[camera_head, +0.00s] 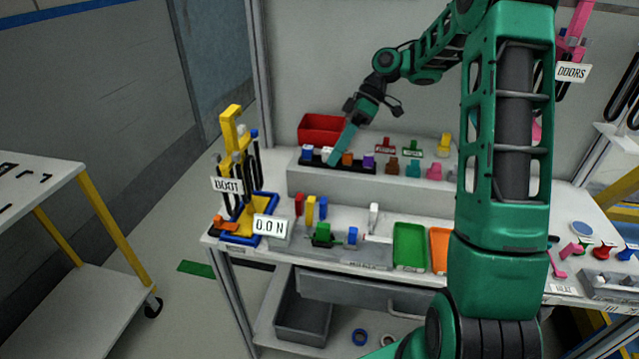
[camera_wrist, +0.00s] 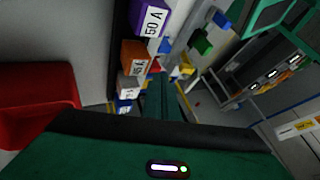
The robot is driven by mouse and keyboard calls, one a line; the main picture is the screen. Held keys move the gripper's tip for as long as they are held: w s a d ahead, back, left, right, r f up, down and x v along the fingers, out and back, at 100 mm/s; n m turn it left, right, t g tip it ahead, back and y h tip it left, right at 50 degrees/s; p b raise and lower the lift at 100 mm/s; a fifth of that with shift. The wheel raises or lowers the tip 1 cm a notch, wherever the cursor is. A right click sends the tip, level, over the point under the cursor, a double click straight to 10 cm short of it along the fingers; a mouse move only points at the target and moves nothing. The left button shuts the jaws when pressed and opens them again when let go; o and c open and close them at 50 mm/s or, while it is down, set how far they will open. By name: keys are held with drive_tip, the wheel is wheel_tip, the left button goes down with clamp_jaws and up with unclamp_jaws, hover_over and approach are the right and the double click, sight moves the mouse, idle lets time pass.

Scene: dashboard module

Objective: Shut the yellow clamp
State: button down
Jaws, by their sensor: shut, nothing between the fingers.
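Two yellow things could be the yellow clamp, and I cannot tell which it is. A small yellow piece (camera_head: 445,142) stands at the back right of the raised shelf, partly beside my arm. A tall yellow upright (camera_head: 231,128) stands in a blue-rimmed tray at the bench's left end. Whether either is open or shut is too small to tell. My gripper (camera_head: 335,161) points down at the black strip of fuse blocks on the raised shelf, well left of the small yellow piece. Its fingers (camera_wrist: 163,95) are shut and empty, close beside the blocks in the wrist view.
The black strip (camera_head: 352,168) holds blue, white, orange and purple blocks. A red bin (camera_head: 323,129) stands behind it. Small coloured parts fill the shelf to the right. Green (camera_head: 409,247) and orange trays lie on the lower bench. My arm hides part of the right side.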

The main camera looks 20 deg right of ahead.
sight(323, 177)
drive_tip(key=x, duration=0.6)
drive_tip(key=shift+s+a+f, duration=0.1)
drive_tip(key=shift+a+f, duration=0.1)
drive_tip(key=shift+f, duration=0.05)
drive_tip(key=shift+s+a+r, duration=0.15)
drive_tip(key=shift+s+a, duration=0.15)
drive_tip(key=shift+s, duration=0.2)
drive_tip(key=shift+s+a+r, duration=0.15)
drive_tip(key=shift+s+a, duration=0.15)
drive_tip(key=shift+s, duration=0.2)
drive_tip(key=shift+s+a+r, duration=0.1)
drive_tip(key=shift+s+a, duration=0.35)
drive_tip(key=shift+s, duration=0.1)
